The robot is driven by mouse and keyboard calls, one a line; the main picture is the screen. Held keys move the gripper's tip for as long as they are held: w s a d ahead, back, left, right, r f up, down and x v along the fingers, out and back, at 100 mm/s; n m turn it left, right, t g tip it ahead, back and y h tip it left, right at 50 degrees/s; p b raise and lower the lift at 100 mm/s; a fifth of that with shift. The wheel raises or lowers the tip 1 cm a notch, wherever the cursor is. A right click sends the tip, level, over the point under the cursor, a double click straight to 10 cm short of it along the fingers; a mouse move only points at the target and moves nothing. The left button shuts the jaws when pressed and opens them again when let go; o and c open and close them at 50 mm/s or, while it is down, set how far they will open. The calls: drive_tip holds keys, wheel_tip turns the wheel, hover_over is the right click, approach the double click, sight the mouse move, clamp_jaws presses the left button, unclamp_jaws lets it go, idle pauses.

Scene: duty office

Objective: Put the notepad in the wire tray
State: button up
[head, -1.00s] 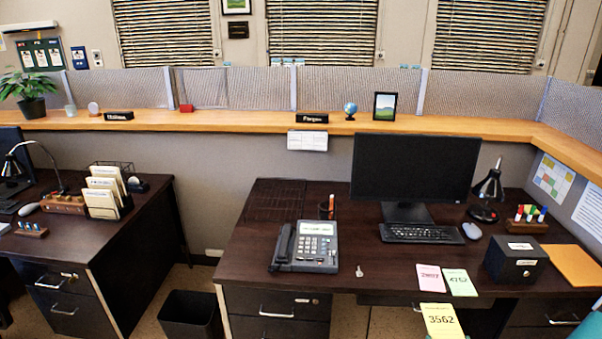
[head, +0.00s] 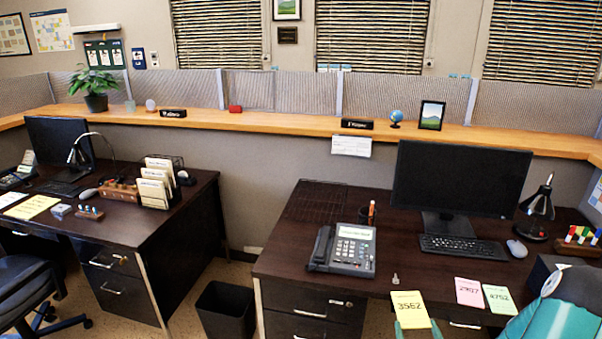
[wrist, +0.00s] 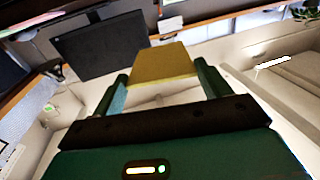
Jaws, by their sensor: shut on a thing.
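The notepad (head: 411,310) is a yellow pad marked with a number, held up in front of the right desk's front edge. My gripper (head: 417,327) is shut on its near end; in the wrist view the notepad (wrist: 163,68) sits between the two green fingers of my gripper (wrist: 163,85). A dark, low wire tray (head: 312,203) lies on the right desk, behind and left of the phone, hard to make out against the dark top. The notepad is well in front and to the right of it.
The phone (head: 343,249) stands between the notepad and the tray. A pen cup (head: 371,216), monitor (head: 459,180) and keyboard (head: 461,246) are nearby. A pink card (head: 469,291), green card (head: 500,299) and small key (head: 395,280) lie near the edge. A bin (head: 225,311) stands left below.

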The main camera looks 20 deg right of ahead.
drive_tip(key=w+a+f+n+y, duration=0.1)
drive_tip(key=w+a, duration=0.4)
drive_tip(key=a, duration=0.5)
drive_tip(key=w+a+f+n+y, duration=0.1)
drive_tip(key=w+a+f+y, duration=0.2)
drive_tip(key=w+a, duration=0.3)
drive_tip(key=w+a+f+n+y, duration=0.1)
drive_tip(key=w+a, duration=0.4)
drive_tip(key=a, duration=0.9)
drive_tip(key=shift+w+a+f+n+t+y, duration=0.2)
drive_tip(key=shift+w+f+n+t+y, duration=0.15)
drive_tip(key=shift+f+y, duration=0.25)
drive_tip(key=shift+f, duration=0.1)
